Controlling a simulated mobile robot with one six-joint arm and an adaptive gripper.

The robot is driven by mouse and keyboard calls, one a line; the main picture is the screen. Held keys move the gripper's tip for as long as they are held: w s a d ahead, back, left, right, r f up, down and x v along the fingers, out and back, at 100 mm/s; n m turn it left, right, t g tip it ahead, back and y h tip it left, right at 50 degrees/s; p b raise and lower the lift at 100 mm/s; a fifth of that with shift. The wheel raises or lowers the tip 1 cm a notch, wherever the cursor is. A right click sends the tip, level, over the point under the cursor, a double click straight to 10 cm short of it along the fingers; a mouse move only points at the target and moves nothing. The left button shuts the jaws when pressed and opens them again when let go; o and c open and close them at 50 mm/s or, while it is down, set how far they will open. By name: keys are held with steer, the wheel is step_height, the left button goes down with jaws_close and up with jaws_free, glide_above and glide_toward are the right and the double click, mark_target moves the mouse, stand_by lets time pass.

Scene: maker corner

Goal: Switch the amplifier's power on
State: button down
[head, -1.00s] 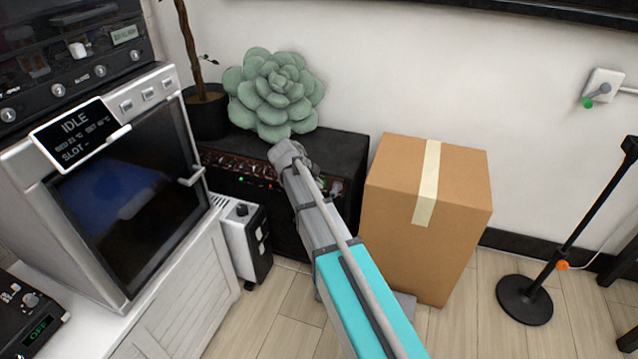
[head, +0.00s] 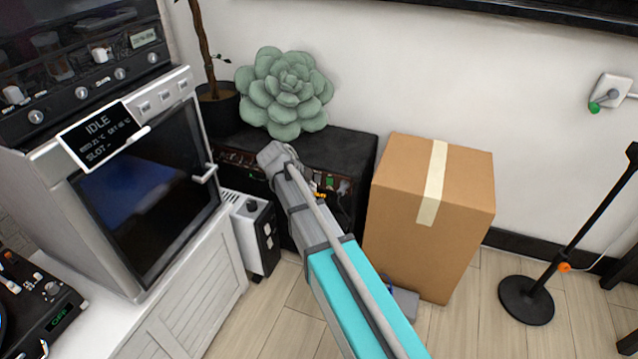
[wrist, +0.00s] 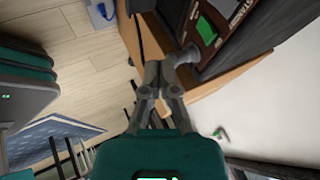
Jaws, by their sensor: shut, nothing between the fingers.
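The amplifier (head: 345,152) is a black box on the floor against the wall, with a reddish-brown control panel along its upper front. My arm covers the middle of that panel in the head view. A green part (head: 343,187) shows at the panel's right end. In the wrist view the brown panel with a green rectangular part (wrist: 207,30) is at upper right. My gripper (wrist: 171,62) is shut and empty, with its tips just below and left of the panel. I cannot tell whether they touch it. In the head view the gripper is hidden behind my arm.
A cardboard box (head: 412,202) stands close at the amplifier's right. A white heater-like unit (head: 254,235) and a cabinet with an oven (head: 150,190) are at the left. A succulent (head: 284,92) sits on the amplifier. A stand (head: 527,300) is at far right.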

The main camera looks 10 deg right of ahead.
steer(key=shift+s+f+p+v, duration=0.15)
steer(key=shift+p+v, duration=0.5)
steer(key=shift+v, duration=0.5)
steer(key=shift+s+f+p+v, duration=0.15)
steer(key=shift+p+v, duration=0.5)
steer(key=shift+v, duration=0.45)
steer(key=shift+a, duration=0.15)
steer(key=s+d+f+n+g+y, duration=0.1)
steer(key=s+d+f+n+y, duration=0.2)
steer(key=s+n, duration=0.8)
steer(key=s+d+n+g+y, duration=0.2)
steer(key=s+d+n+y, duration=0.25)
steer(key=s+n, duration=0.55)
step_height(320, 180, up, 35)
steer(key=w+n+p, duration=0.2)
steer(key=p, duration=3.3)
steer(key=shift+d+f+h, duration=0.2)
steer(key=shift+d+h, duration=0.15)
steer(key=shift+d, duration=0.15)
steer(key=shift+d, duration=0.1)
